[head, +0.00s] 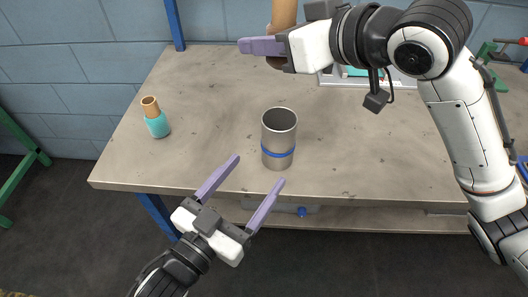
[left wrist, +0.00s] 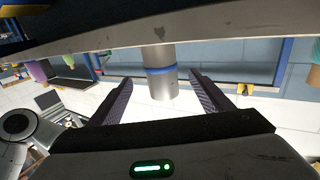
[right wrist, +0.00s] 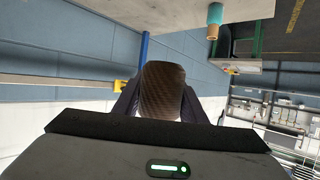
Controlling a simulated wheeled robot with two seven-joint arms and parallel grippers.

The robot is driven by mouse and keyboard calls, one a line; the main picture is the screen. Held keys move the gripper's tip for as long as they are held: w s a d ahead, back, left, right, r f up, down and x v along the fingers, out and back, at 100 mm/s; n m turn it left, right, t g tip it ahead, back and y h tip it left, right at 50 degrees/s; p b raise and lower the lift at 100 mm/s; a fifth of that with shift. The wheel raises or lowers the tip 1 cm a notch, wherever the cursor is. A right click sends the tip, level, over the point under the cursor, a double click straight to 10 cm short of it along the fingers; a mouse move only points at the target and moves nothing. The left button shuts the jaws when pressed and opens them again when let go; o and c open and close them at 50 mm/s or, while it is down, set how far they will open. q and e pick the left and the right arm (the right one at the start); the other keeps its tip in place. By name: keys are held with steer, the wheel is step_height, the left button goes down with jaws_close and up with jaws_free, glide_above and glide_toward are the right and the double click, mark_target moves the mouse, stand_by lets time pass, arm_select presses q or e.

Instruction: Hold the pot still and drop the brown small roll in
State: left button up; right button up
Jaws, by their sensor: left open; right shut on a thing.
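The pot (head: 279,138) is a steel cylinder with a blue band, standing upright near the middle of the table's front part. Its mouth is open at the top. My left gripper (head: 258,170) is open, with its fingers pointing at the pot from the front edge side. In the left wrist view the pot (left wrist: 158,62) shows ahead between the open fingers, clear of them. My right gripper (head: 262,46) is shut on the brown small roll (head: 284,14), above the back of the table, beyond the pot. The roll (right wrist: 162,90) fills the space between the fingers in the right wrist view.
A turquoise roll with a tan core (head: 157,124) stands on the table (head: 210,110) at the left. A pale tray (head: 330,78) with something turquoise is at the back, partly hidden by my right arm. The tabletop around the pot is clear.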

mark_target(271, 152)
arm_select(q)
steer(key=x, duration=1)
steer(key=shift+w+d, duration=0.1)
steer(key=shift+w, duration=0.25)
steer(key=c, duration=1.3)
arm_select(e)
step_height(271, 152, down, 13)
stand_by(0.4)
steer(key=o, duration=1.2)
steer(key=shift+c, duration=0.2)
steer(key=v, duration=1.2)
